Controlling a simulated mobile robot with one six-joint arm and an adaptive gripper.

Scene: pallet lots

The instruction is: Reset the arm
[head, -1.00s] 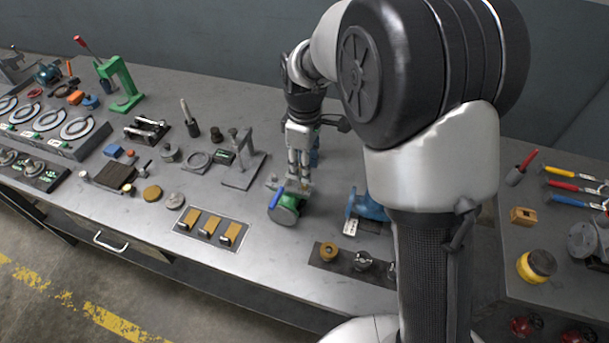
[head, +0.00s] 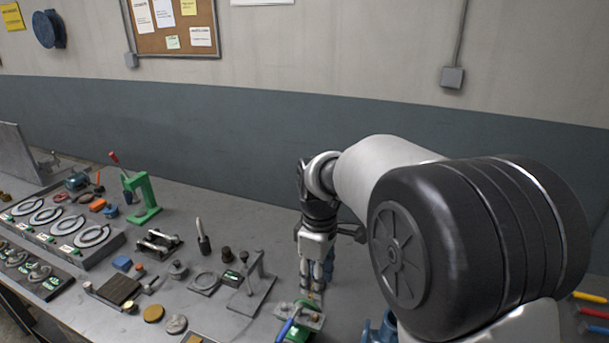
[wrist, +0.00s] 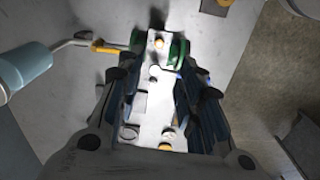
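My gripper (head: 312,288) hangs pointing down over the bench in the head view, just above and behind a small green device with a blue handle (head: 290,324). In the wrist view my gripper (wrist: 160,95) has its two dark fingers spread apart. A pale plate (wrist: 158,110) with small round parts and a green round part (wrist: 178,52) shows in and beyond the gap. I cannot tell whether the fingers touch it. My arm reaches in from the right and hides part of the bench.
Tools with coloured handles (head: 592,312) lie at the right. A cork board (head: 172,30) hangs on the wall.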

